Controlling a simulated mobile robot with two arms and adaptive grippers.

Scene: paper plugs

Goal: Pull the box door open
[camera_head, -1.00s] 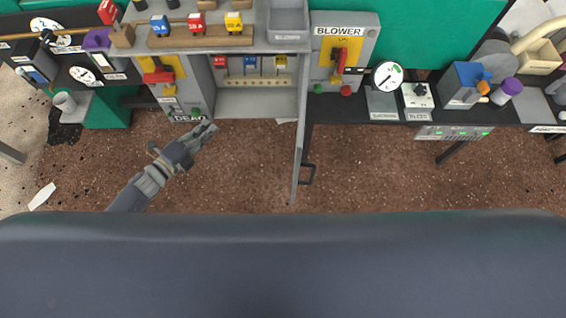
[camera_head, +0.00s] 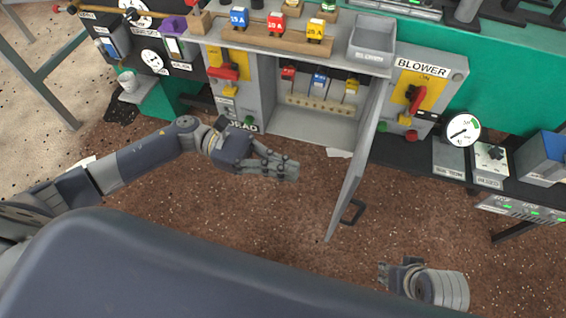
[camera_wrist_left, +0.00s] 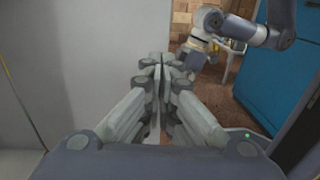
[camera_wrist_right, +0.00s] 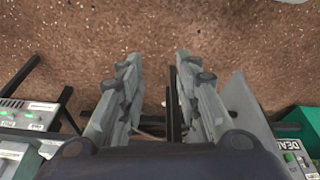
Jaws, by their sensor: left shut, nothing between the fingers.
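The grey box (camera_head: 290,126) stands with its front open, and fuses show inside. Its door (camera_head: 357,165) is swung out roughly square to the box, with a black handle (camera_head: 352,212) on its right face. My left gripper (camera_head: 290,170) is shut and empty, left of the door and apart from it. In the left wrist view, its closed fingers (camera_wrist_left: 158,65) show beside a large grey panel. My right gripper (camera_head: 383,272) is in front of the handle, to its lower right. In the right wrist view, its fingers (camera_wrist_right: 155,60) are apart, with dark bars beyond them.
A blower switch (camera_head: 415,95) and a gauge (camera_head: 463,130) stand right of the box. A tray (camera_head: 372,40) and fuse blocks (camera_head: 277,22) sit on its top. The brown floor (camera_head: 250,215) in front is clear.

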